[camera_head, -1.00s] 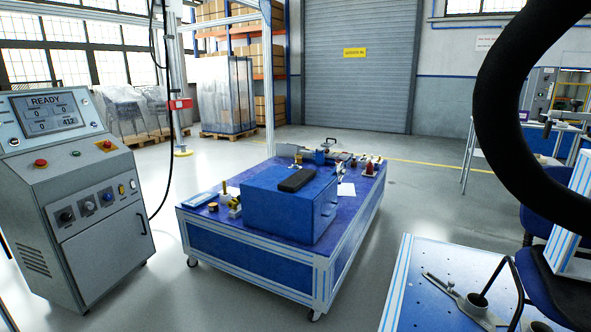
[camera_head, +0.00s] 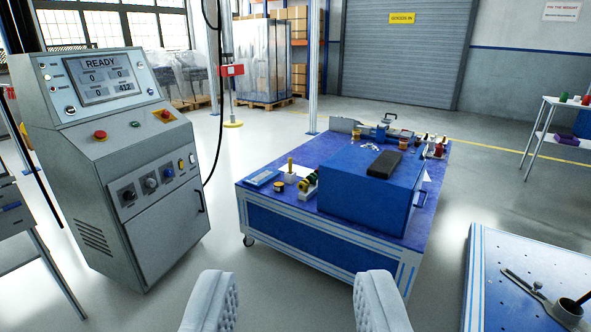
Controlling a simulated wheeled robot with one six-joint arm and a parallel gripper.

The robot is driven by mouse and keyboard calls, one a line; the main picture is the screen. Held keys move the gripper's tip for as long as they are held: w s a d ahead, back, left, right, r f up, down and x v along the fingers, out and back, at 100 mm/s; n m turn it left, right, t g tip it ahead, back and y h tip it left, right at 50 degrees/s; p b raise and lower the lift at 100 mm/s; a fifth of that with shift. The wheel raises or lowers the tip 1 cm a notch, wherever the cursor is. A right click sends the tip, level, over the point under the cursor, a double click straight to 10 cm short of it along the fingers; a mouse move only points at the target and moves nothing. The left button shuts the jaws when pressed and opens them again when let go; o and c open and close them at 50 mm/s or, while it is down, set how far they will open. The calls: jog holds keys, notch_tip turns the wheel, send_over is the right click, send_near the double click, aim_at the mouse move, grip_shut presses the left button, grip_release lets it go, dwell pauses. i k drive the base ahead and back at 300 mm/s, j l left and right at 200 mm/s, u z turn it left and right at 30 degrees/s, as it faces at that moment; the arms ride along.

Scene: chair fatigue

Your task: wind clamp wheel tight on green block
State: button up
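My gripper (camera_head: 296,302) shows at the bottom edge, with two pale padded fingers wide apart and only floor between them. It is open, empty and well short of the blue-topped cart. I cannot make out a clamp wheel or a green block for certain. A small green item (camera_head: 577,98) stands on a white table at the far right, too small to identify. The cart (camera_head: 300,241) carries a blue box (camera_head: 365,190) with a black pad (camera_head: 384,164) on top and several small tools around it.
A grey console (camera_head: 125,185) reading READY stands on the left, with a cable hanging beside it. A blue, holed work table (camera_head: 515,275) fills the lower right. The white table (camera_head: 541,134) is farther back. Open floor lies between the console and the cart, and behind the cart.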

aim_at(368, 145)
jog(key=i+j+u, duration=0.15)
jog(key=i+j, duration=0.25)
jog(key=i+j+u, duration=0.15)
jog(key=i+j, duration=0.15)
jog(key=i, duration=0.25)
jog(key=i+l+z, duration=0.1)
jog(key=i+z, duration=0.3)
jog(key=i, duration=0.3)
jog(key=i+j+z, duration=0.15)
jog(key=i+z, duration=0.3)
jog(key=i, duration=0.25)
jog(key=i+z, duration=0.15)
jog(key=i, duration=1.05)
